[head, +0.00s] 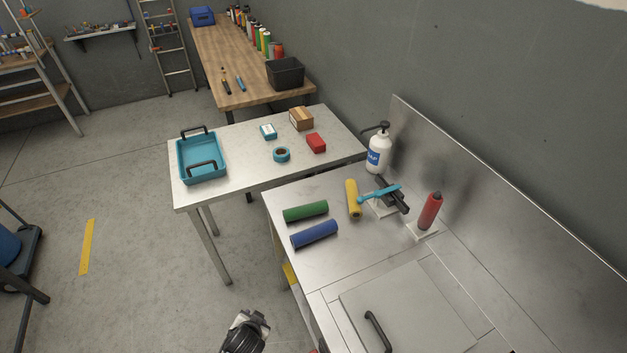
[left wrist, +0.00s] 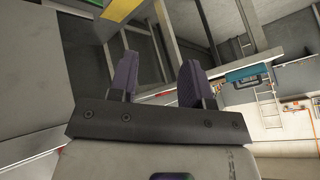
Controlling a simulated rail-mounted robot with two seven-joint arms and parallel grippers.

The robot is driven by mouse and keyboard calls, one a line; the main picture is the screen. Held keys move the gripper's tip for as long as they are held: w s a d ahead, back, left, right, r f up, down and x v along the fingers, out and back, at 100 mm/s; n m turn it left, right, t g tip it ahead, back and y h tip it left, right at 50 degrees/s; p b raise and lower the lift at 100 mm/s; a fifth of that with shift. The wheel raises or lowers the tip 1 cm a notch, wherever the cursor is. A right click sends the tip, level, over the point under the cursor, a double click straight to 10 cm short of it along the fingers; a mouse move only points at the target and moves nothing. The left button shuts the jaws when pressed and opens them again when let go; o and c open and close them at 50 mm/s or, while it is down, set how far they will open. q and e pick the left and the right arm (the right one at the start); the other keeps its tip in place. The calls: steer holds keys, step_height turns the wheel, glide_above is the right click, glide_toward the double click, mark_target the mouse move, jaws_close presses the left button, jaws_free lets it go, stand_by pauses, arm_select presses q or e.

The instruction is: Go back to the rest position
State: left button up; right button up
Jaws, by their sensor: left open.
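My left gripper (left wrist: 157,72) shows in the left wrist view with its two purple fingers spread apart and nothing between them. Behind the fingers are table legs and floor, seen at a tilt. In the head view, part of my left arm shows at the bottom edge, low beside the near metal bench (head: 290,257), apart from the things on it. The fingertips are not clear there. My right gripper is not in view.
The bench holds green (head: 305,211), blue (head: 314,234) and yellow (head: 353,198) rolls, a clamp fixture (head: 392,195), a red bottle (head: 430,211) and a white pump bottle (head: 379,151). A teal tray (head: 181,165) is on the middle table.

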arm_select(q)
steer(key=s+a+r+n+h, duration=0.1)
steer(key=s+a+r+n, duration=0.15)
steer(key=s+r, duration=1.45)
steer(key=s+a+f+n+g, duration=0.15)
steer(key=s+f+g, duration=0.25)
steer(key=s, duration=0.7)
step_height(320, 180, up, 25)
steer(key=p, duration=2.5)
steer(key=shift+a+r+p, duration=0.15)
steer(key=shift+a+p, duration=0.05)
steer(key=shift+p, duration=0.1)
